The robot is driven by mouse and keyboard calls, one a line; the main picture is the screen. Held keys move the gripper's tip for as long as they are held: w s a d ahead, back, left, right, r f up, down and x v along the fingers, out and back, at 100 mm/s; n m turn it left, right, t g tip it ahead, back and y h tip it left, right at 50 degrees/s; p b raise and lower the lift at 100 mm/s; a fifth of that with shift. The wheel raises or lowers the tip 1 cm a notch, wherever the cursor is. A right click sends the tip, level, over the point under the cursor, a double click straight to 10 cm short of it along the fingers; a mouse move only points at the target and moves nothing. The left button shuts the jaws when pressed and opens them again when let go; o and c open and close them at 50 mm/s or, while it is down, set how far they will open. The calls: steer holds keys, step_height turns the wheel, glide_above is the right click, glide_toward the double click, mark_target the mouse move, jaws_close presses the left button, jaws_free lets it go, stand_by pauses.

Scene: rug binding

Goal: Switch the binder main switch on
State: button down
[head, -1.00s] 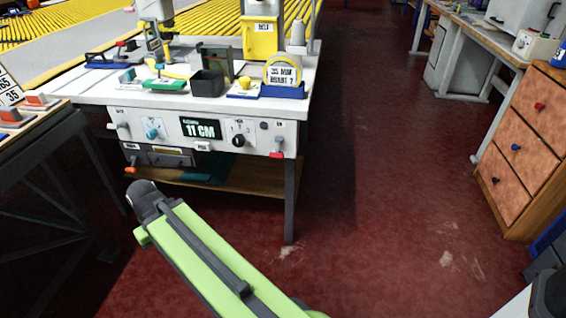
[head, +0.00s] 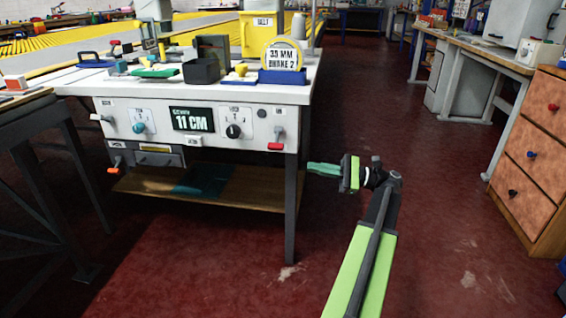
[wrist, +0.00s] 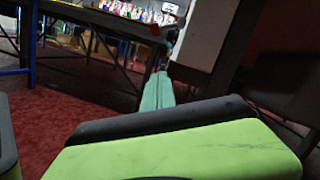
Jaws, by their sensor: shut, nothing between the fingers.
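The binder's white front panel (head: 210,142) carries several controls, and their small labels are not legible. A lever with a red tip (head: 276,146) hangs down at its right end; I cannot tell whether it is the main switch. A black rotary knob (head: 234,131) and a teal knob (head: 139,128) sit beside an "11 CM" display (head: 193,120). My gripper (head: 312,168) is shut and empty, right of the table leg and below and right of the red-tipped lever, pointing left. Its teal fingers also show in the wrist view (wrist: 157,91).
A lever with an orange tip (head: 113,170) is at lower left, by a grey drawer (head: 158,158). The table's front leg (head: 290,210) stands just left of my fingertips. A wooden drawer cabinet (head: 535,160) is at right. The red floor between is clear.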

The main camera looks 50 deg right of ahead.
mark_target(277, 140)
steer(key=shift+s+d+r, duration=0.15)
steer(key=shift+s, duration=0.1)
steer(key=w+a+r+p, duration=0.5)
steer(key=w+a, duration=0.1)
steer(key=a, duration=0.2)
steer(key=shift+w+r+p, duration=0.3)
steer(key=shift+p, duration=0.05)
